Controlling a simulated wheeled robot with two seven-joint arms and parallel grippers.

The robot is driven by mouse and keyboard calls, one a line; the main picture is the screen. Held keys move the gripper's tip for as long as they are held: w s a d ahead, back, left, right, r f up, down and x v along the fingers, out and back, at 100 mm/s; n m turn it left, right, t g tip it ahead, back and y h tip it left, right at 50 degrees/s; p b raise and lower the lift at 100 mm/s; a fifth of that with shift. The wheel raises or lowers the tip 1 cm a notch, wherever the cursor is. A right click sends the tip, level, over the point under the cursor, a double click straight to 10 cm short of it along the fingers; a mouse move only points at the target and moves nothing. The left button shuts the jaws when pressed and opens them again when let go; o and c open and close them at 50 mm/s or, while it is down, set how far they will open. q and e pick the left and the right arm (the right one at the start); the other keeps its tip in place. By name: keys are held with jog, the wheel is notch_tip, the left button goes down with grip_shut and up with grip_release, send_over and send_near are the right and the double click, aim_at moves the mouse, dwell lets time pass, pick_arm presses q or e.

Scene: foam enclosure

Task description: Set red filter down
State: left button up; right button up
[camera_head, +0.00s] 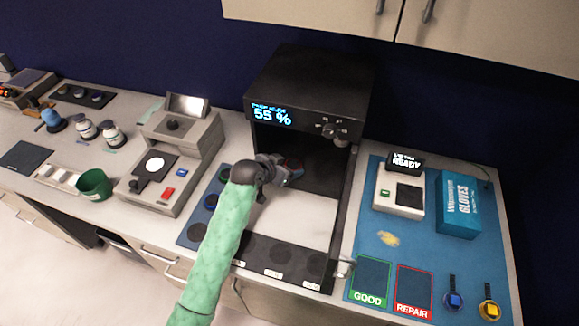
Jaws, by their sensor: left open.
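My left gripper (289,174) is open. It reaches into the dark foam enclosure (308,88), whose display reads 55 %. A small dark reddish round shape (295,163), perhaps the red filter, shows just beyond the fingers, partly hidden by them. I cannot tell whether it touches them. My left arm covers part of this strip. My right gripper is not in view.
A grey instrument (172,150) stands to the left, with a green cup (94,184) beside it. A dark strip (265,252) with round spots lies in front. On the right, a blue mat (392,258) holds a small device (399,192) and a glove box (459,204).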

pick_arm(q)
jog(key=b+v, duration=0.3)
jog(key=v, duration=0.7)
jog(key=shift+b, duration=0.3)
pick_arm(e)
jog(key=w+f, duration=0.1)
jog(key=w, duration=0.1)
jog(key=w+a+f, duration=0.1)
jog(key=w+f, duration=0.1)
pick_arm(q)
jog(key=shift+a, duration=0.1)
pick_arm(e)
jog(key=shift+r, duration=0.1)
